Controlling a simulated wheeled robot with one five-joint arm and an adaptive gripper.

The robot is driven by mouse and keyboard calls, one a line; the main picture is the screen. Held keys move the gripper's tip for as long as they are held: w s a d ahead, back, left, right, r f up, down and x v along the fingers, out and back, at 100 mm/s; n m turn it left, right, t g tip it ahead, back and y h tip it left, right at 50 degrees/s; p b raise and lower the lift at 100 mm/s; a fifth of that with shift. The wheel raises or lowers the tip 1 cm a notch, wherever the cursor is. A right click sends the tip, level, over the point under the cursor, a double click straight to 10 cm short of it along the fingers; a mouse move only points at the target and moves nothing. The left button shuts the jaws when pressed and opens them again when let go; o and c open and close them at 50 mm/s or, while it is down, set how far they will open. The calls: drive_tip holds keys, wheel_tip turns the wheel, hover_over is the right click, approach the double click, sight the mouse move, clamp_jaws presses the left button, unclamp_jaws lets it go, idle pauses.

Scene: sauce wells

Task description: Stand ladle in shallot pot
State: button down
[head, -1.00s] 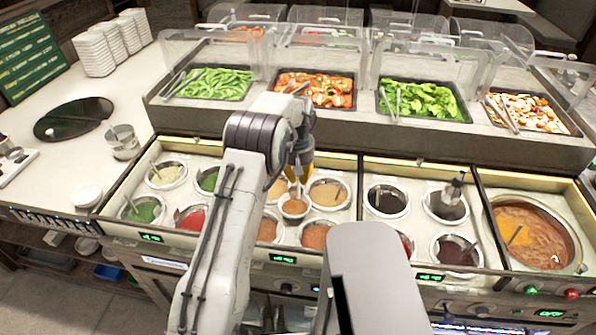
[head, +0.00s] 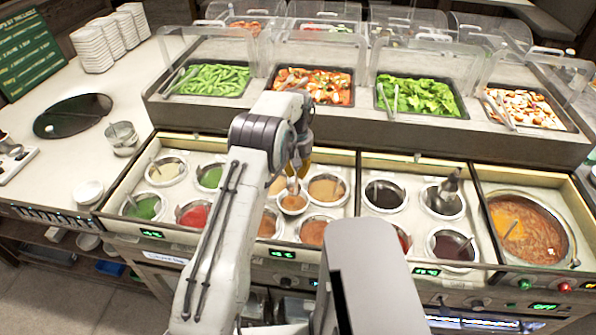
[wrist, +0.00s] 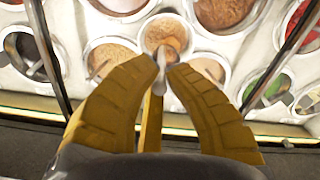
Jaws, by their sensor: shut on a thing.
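My gripper (wrist: 166,64) has its yellow fingers shut on a thin grey ladle handle (wrist: 160,84). The ladle's lower end reaches toward a small round pot with tan contents (wrist: 160,33). I cannot tell whether it is inside the pot or just above it. In the head view my gripper (head: 299,172) is partly hidden behind my arm, over the same small pot (head: 293,203). That pot sits between larger sauce wells. No label shows which contents are shallot.
Close around are tan wells (head: 326,188), a red well (head: 193,214) and green wells. Dark wells (head: 385,196) and a large soup well (head: 528,228) lie to the right. A raised counter with salad trays (head: 420,98) and clear guards stands behind.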

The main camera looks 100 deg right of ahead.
drive_tip(key=w+r+n+b, duration=0.25)
drive_tip(key=w+r, duration=0.25)
drive_tip(key=w, duration=0.3)
drive_tip(key=w+a+f+m+b, duration=0.2)
drive_tip(key=w+a+f, duration=0.2)
drive_tip(key=a, duration=0.4)
drive_tip(key=shift+w+a+f+m, duration=0.25)
drive_tip(key=shift+w+f+m, duration=0.1)
drive_tip(key=shift+f, duration=0.5)
wheel_tip(320, 180, down, 13)
drive_tip(key=b, duration=1.1)
drive_tip(key=shift+f, duration=0.2)
idle(1.1)
